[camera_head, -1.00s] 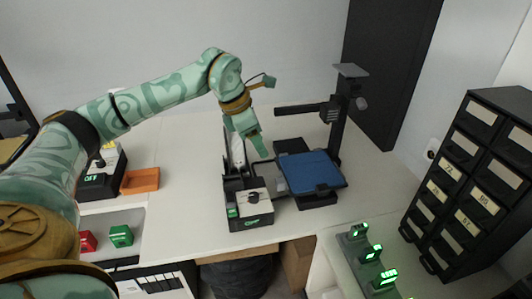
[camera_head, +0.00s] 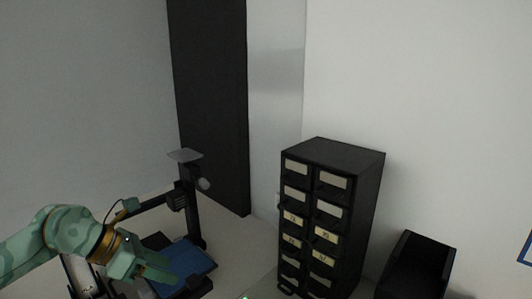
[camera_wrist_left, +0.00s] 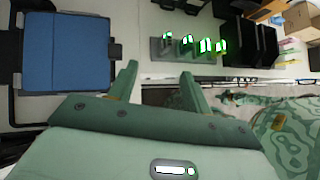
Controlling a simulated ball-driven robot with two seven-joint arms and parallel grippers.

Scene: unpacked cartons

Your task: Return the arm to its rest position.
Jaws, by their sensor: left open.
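My left arm (camera_head: 25,247), green with a darker pattern, comes in from the lower left in the head view. Its gripper (camera_head: 168,279) points down and right, close to the blue plate of the black frame-like machine. In the left wrist view the two fingers (camera_wrist_left: 158,76) are spread apart with nothing between them. The rest of the arm is cut off by the edge of the head view. My right gripper is in neither view.
A black machine with a blue plate (camera_head: 187,260) and an upright post stands beside my left gripper; the plate also shows in the wrist view (camera_wrist_left: 66,52). A black drawer cabinet (camera_head: 345,165) and an open black bin (camera_head: 417,262) stand right. Green-lit displays (camera_wrist_left: 205,45) lie beyond the fingers.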

